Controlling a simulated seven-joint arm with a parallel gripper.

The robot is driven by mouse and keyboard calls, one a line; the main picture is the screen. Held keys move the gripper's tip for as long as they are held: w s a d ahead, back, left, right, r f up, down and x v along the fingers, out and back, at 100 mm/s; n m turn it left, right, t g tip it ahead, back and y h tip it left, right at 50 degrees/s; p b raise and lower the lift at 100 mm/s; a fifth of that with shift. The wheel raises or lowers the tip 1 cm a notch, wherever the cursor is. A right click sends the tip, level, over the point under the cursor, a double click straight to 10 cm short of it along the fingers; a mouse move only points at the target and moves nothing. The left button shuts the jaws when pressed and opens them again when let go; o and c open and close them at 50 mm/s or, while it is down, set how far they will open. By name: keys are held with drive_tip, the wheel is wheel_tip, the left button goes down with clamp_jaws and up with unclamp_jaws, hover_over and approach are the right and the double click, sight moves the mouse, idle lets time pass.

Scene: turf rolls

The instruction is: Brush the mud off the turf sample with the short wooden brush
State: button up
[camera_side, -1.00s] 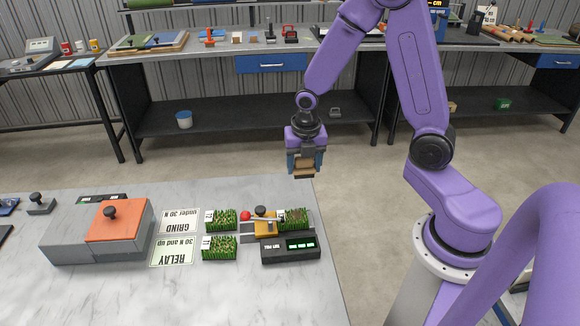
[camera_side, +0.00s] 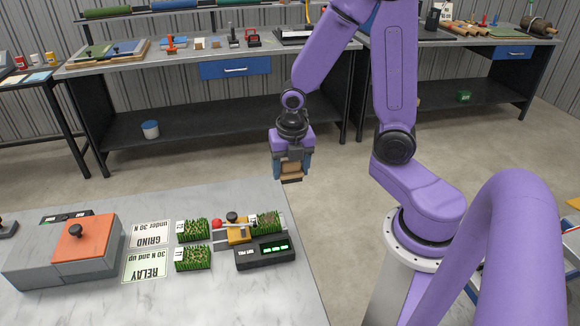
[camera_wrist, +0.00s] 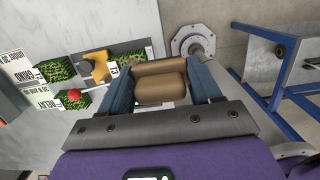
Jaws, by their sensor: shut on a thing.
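My gripper (camera_side: 291,166) is shut on the short wooden brush (camera_side: 291,177), a tan block with a dark underside. It holds the brush in the air near the back right corner of the marble table. In the wrist view, the brush (camera_wrist: 160,88) sits between the two blue fingers. A turf sample (camera_side: 268,221) with brownish patches lies in the pull rig, below and left of the brush and apart from it. Two other green turf samples, one behind (camera_side: 193,229) and one in front (camera_side: 194,258), stand left of the rig. Which patches are mud is hard to tell.
The rig has a yellow clamp (camera_side: 238,234) with a black knob, a red ball (camera_side: 217,223) and a black display box (camera_side: 265,252). The table's right strip is clear.

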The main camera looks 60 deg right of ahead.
sight(281, 180)
drive_tip(key=shift+w+a+f, duration=0.1)
drive_tip(key=shift+a+f, duration=0.55)
drive_tip(key=shift+f, duration=0.95)
drive_tip(key=shift+w+a+f, duration=0.1)
drive_tip(key=shift+a+f, duration=0.5)
drive_tip(key=shift+f, duration=1)
drive_tip(key=shift+a+f, duration=0.65)
drive_tip(key=shift+f, duration=0.95)
drive_tip(key=shift+w+a+r, duration=0.1)
drive_tip(key=shift+w+a, duration=0.1)
drive_tip(key=shift+c, duration=0.4)
drive_tip(key=shift+w+a, duration=2.2)
drive_tip(key=shift+a, duration=0.05)
drive_tip(key=shift+s+d, duration=2.4)
drive_tip(key=shift+d, duration=0.05)
drive_tip(key=shift+a, duration=0.1)
drive_tip(key=shift+w+a, duration=2.35)
drive_tip(key=shift+s+d, duration=2.3)
wheel_tip(281, 180, up, 8)
drive_tip(key=shift+s, duration=0.1)
